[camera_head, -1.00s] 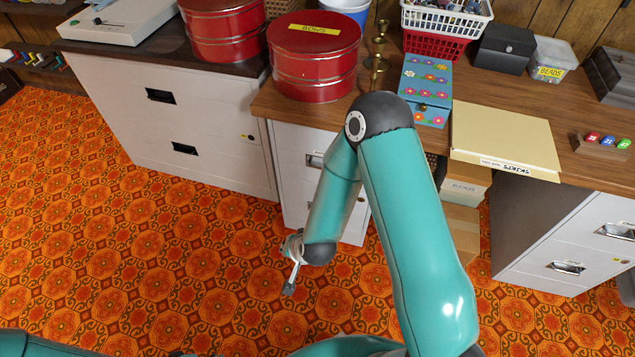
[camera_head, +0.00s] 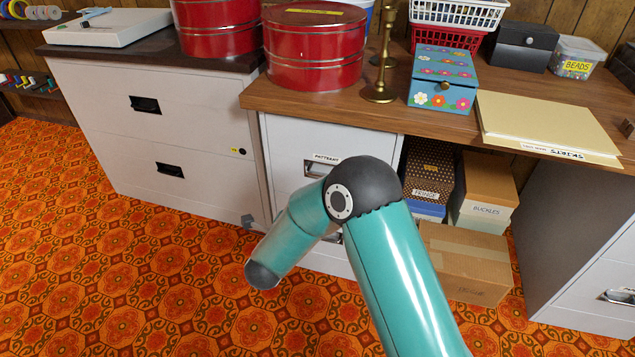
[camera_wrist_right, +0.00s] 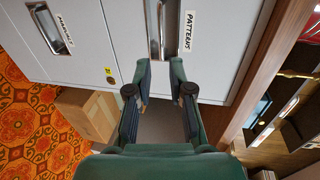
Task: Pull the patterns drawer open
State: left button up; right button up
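The patterns drawer (camera_head: 287,148) is the top drawer of the white cabinet under the wooden desk. It looks shut. Its label and metal handle (camera_head: 316,169) show just left of my right elbow. In the right wrist view, turned on its side, the patterns drawer (camera_wrist_right: 216,45) and its handle (camera_wrist_right: 155,28) are ahead of the fingers. My right gripper (camera_wrist_right: 159,75) is open and empty, with the handle roughly in line with its gap. Contact cannot be seen. My left gripper is not in view.
A lower drawer (camera_wrist_right: 75,55) with its own handle is below the patterns drawer. Red tins (camera_head: 314,50), a brass candlestick (camera_head: 379,92) and a flowered box (camera_head: 441,82) stand on the desk. Cardboard boxes (camera_head: 466,262) fill the space right of the cabinet. Orange carpet is open at left.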

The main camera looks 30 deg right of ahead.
jog(key=shift+b+x, duration=1.55)
jog(key=shift+x, duration=6.2)
jog(key=shift+a, duration=0.1)
grip_shut()
jog(key=shift+f, duration=0.1)
